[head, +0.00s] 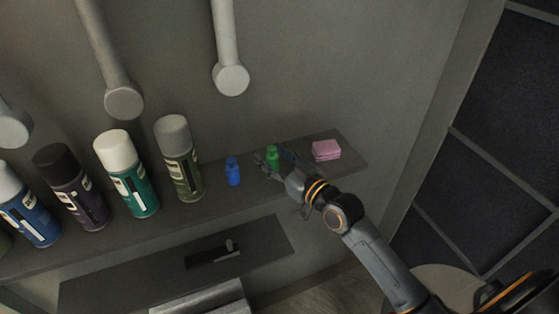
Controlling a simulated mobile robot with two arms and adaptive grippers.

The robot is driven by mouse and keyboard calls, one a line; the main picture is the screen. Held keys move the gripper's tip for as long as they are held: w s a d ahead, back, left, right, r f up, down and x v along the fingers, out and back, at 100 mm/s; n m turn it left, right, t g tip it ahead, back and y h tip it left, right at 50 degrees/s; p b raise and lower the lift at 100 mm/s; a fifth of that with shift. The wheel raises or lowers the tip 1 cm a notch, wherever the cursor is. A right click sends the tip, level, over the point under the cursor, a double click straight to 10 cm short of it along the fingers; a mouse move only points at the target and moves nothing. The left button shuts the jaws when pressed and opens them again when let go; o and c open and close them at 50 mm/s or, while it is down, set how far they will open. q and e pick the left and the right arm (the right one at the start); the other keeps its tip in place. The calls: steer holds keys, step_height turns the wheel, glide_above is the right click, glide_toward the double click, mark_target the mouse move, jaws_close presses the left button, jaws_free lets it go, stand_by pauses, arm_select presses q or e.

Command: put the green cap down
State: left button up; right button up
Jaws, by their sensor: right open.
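A small green item (272,154), which I take for the green cap, stands upright on the shelf (215,205), between a small blue bottle and a pink block. My right gripper (270,163) is at the green item, with its fingers open around or just in front of it. The fingers and wrist hide the item's lower part, so I cannot tell whether they touch it. My left gripper is not in view.
The blue bottle (233,171) stands close left of the gripper. The pink block (326,150) lies to the right near the shelf's end. Several spray cans, including a green one (181,160), line the left. A lower shelf holds a dark object (212,254).

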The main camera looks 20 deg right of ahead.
steer(key=b+v, duration=0.3)
steer(key=v, duration=0.9)
steer(key=shift+r, duration=0.15)
